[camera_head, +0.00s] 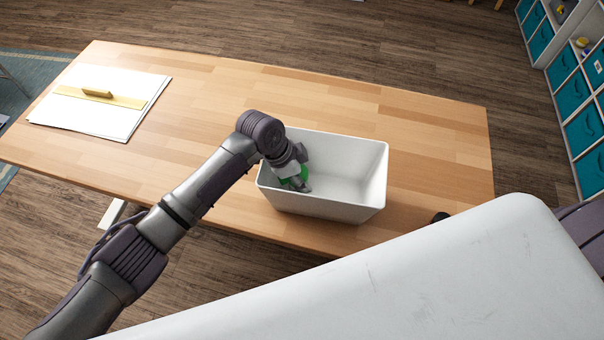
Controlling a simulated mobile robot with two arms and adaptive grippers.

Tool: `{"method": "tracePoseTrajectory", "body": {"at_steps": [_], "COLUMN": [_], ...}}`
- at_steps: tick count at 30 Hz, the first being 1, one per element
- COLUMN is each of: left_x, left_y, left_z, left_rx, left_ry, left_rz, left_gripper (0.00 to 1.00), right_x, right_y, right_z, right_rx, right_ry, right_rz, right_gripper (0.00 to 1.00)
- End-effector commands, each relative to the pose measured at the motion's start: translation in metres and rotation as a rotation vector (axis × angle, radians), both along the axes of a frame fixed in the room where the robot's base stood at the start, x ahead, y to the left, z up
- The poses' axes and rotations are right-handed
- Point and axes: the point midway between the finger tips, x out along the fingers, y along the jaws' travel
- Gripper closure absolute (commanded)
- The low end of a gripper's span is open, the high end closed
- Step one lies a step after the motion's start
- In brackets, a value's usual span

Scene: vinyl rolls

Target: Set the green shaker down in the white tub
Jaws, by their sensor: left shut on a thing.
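The white tub (370,177) stands on the wooden table, open side up. My left gripper (303,186) is inside the left part of the tub and is shut on the green shaker (294,181). Only a small green part of the shaker shows, because the gripper and wrist cover most of it. I cannot tell whether the shaker touches the tub's floor. The right part of the tub looks empty. My right gripper is not in view.
White sheets (75,121) with a yellow strip and a small wooden-coloured piece lie at the table's left end. A shelf with teal bins (580,90) stands beyond the table at the right.

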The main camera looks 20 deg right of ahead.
Motion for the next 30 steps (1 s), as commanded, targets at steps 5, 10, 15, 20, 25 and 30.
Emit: {"method": "tracePoseTrajectory", "body": {"at_steps": [5, 10, 15, 20, 25, 30], "left_x": [0.0001, 0.0000, -0.0003, -0.0003, -0.0006, -0.0008], "left_y": [-0.0003, -0.0002, -0.0001, 0.0000, 0.0003, 0.0004], "left_z": [-0.0003, -0.0004, -0.0021, -0.0040, -0.0044, -0.0048], "left_rx": [-0.001, 0.000, 0.000, 0.000, 0.000, 0.001], "left_ry": [0.000, 0.000, 0.001, 0.001, 0.001, 0.002], "left_rz": [0.000, 0.000, 0.000, 0.000, 0.000, 0.000], "left_gripper": [1.00, 1.00, 1.00, 1.00, 0.42, 0.24], "right_x": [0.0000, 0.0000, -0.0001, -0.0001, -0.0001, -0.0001], "right_y": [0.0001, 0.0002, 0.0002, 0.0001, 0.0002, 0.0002], "right_z": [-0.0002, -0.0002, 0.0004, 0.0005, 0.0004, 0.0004], "right_rx": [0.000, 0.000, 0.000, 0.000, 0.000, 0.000], "right_ry": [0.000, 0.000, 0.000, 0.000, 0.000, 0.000], "right_rz": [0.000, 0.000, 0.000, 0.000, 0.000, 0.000], "right_gripper": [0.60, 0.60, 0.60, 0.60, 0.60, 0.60]}}
